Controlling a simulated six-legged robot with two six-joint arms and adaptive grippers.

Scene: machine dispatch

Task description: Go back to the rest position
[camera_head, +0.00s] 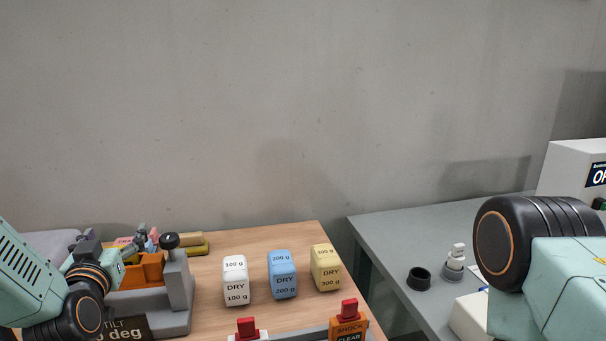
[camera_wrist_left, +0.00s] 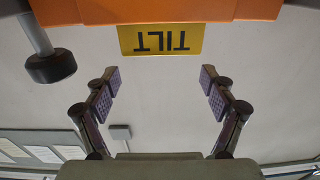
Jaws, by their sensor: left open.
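My left gripper (camera_wrist_left: 160,82) is open in the left wrist view, with its two padded fingers wide apart and nothing between them. The orange tilt fixture (camera_wrist_left: 160,10) with a yellow TILT label (camera_wrist_left: 160,40) fills the top of that view, beyond the fingertips and apart from them. In the head view my left arm comes in at the lower left, beside the fixture's orange part (camera_head: 147,270) and grey stand; its fingers are small and hard to make out there. My right arm shows at the lower right, but its gripper is out of view.
A wooden table (camera_head: 285,235) holds a white block (camera_head: 235,281), a blue block (camera_head: 282,274) and a yellow block (camera_head: 326,267). Red switches (camera_head: 348,309) stand at the front. A grey table (camera_head: 405,225) at right carries a black ring (camera_head: 419,279) and a white machine (camera_head: 575,165).

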